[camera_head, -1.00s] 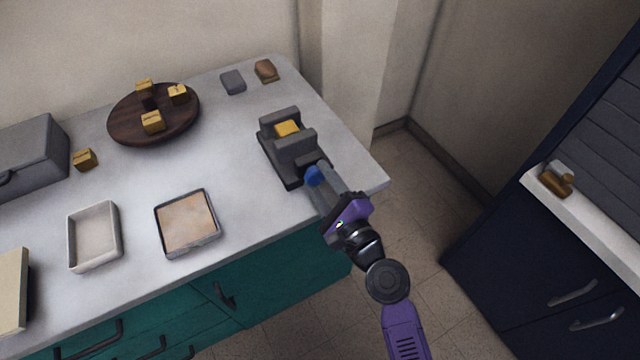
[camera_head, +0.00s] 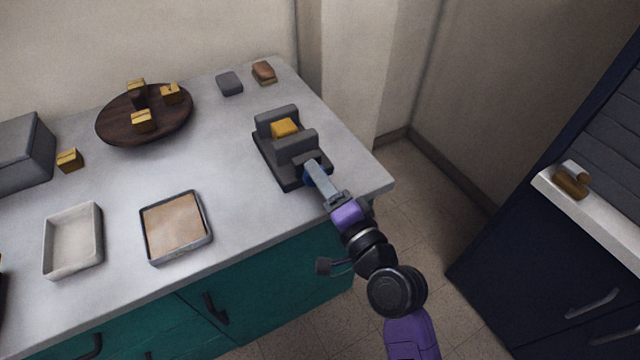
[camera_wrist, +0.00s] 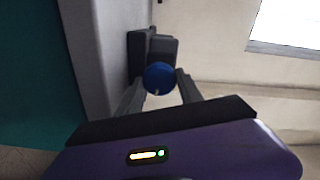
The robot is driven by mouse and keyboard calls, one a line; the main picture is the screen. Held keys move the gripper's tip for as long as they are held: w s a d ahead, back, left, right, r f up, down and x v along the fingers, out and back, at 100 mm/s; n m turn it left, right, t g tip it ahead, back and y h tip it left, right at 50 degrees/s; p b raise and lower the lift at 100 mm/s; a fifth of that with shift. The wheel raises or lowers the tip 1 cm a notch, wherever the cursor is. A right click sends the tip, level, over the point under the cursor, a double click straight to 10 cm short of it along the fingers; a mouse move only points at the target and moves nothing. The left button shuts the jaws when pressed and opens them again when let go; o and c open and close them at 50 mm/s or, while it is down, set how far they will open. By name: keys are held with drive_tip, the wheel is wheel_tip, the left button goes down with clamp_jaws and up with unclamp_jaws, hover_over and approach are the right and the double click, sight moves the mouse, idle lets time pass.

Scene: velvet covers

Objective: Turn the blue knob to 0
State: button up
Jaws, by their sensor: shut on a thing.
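The blue knob (camera_wrist: 159,77) sits on the front of a dark grey device (camera_head: 277,175) at the right end of the counter. In the wrist view the knob is between my two fingers, with a small pale mark at its lower edge. My gripper (camera_wrist: 160,92) is shut on the knob. In the head view my gripper (camera_head: 312,176) reaches the device's front and covers most of the knob. A yellow block (camera_head: 285,127) rests between two upright grey walls of the device. No scale numbers are readable.
A round dark wooden board (camera_head: 113,125) holds several yellow blocks. A white tray (camera_head: 73,272) and a tan-filled tray (camera_head: 178,261) lie at the front. A grey box (camera_head: 25,150) stands left. A dark cabinet (camera_head: 540,270) stands right, across open floor.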

drive_tip(key=shift+f+n+b, duration=0.15)
drive_tip(key=shift+n+b, duration=0.2)
drive_tip(key=shift+n, duration=0.35)
drive_tip(key=o, duration=1.4)
drive_tip(key=v, duration=0.7)
drive_tip(key=shift+s+d+b, duration=0.2)
drive_tip(key=shift+s+b, duration=0.15)
drive_tip(key=shift+b, duration=0.05)
drive_tip(key=shift+r, duration=0.2)
